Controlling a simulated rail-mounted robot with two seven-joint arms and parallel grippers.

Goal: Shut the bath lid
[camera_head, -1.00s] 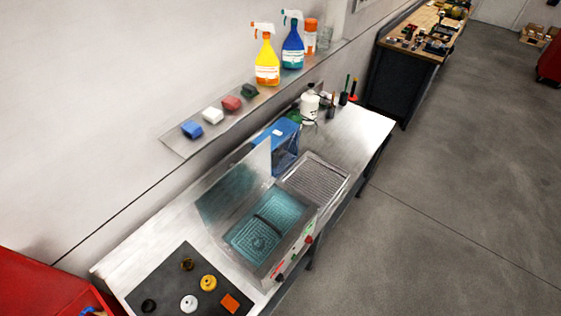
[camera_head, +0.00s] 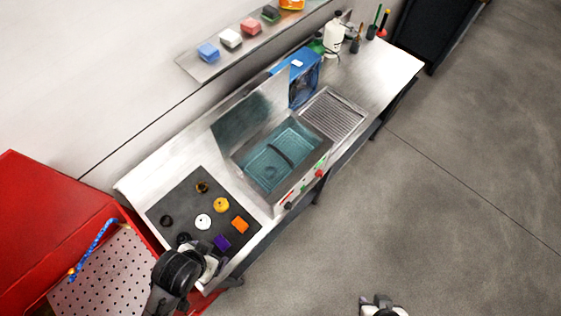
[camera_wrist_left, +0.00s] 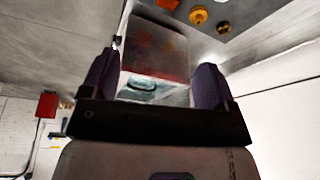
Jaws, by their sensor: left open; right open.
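The bath (camera_head: 250,181) is a steel basin with bluish liquid, set in the bench. Its lid (camera_head: 245,118) is a shiny metal panel standing upright along the back left edge of the basin, so the bath is uncovered. My left gripper (camera_head: 210,266) is by the bench's front edge near the dark mat, apart from the lid; its fingers are unclear there. The left wrist view shows its two fingers (camera_wrist_left: 155,82) spread open, with a blurred shiny box-like shape beyond them. My right gripper (camera_head: 380,303) is low over the floor, open and partly cut off by the frame.
The dark mat (camera_head: 182,210) left of the bath holds several small coloured parts. A ridged tray (camera_head: 333,115) is right of the bath and a blue unit (camera_head: 304,78) behind it. A red cabinet (camera_head: 40,200) stands left. Floor in front is clear.

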